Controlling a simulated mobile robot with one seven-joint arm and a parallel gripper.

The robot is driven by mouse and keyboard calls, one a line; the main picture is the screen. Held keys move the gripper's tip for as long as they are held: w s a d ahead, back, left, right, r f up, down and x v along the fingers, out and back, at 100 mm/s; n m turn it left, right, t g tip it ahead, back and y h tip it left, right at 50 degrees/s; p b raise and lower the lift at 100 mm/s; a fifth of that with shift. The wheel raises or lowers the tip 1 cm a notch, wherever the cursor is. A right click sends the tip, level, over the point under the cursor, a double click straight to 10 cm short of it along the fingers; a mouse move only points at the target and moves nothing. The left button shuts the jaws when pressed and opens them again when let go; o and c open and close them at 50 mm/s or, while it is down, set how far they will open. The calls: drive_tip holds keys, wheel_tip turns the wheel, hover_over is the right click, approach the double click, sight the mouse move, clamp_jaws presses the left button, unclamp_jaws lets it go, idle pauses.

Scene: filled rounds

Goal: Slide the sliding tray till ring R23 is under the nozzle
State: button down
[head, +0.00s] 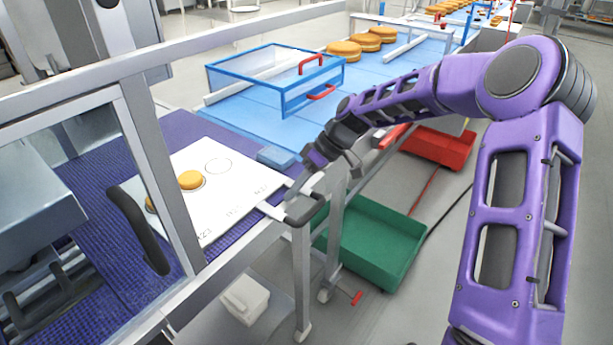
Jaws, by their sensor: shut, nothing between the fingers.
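The sliding tray (232,188) is a white plate on a purple mesh bed, partly behind a grey frame post. Its empty ring (217,166) is at the far right, a yellow round (190,180) lies in the middle ring, and another round (151,204) shows partly behind the post. A label ending in 23 (206,233) is printed at the tray's left; the other labels are faint. A black bar handle (307,210) is at the tray's right end. My gripper (297,188) is shut and empty, just above and beside this handle; contact cannot be told. The nozzle is not visible.
A grey machine housing (38,195) and a black door handle (138,230) stand at left. A blue clear-sided box (275,78) sits on the blue conveyor (385,68) behind. A green bin (375,240) and red bin (437,146) are below right.

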drive_tip(key=shift+s+a, duration=0.8)
drive_tip(key=shift+s, duration=0.2)
drive_tip(key=s+a, duration=0.3)
drive_tip(key=s, duration=0.2)
drive_tip(key=s+a, duration=0.4)
drive_tip(key=s, duration=0.1)
drive_tip(key=s+a, duration=0.4)
drive_tip(key=shift+s+a, duration=0.2)
drive_tip(key=shift+s, duration=0.2)
drive_tip(key=shift+r, duration=0.1)
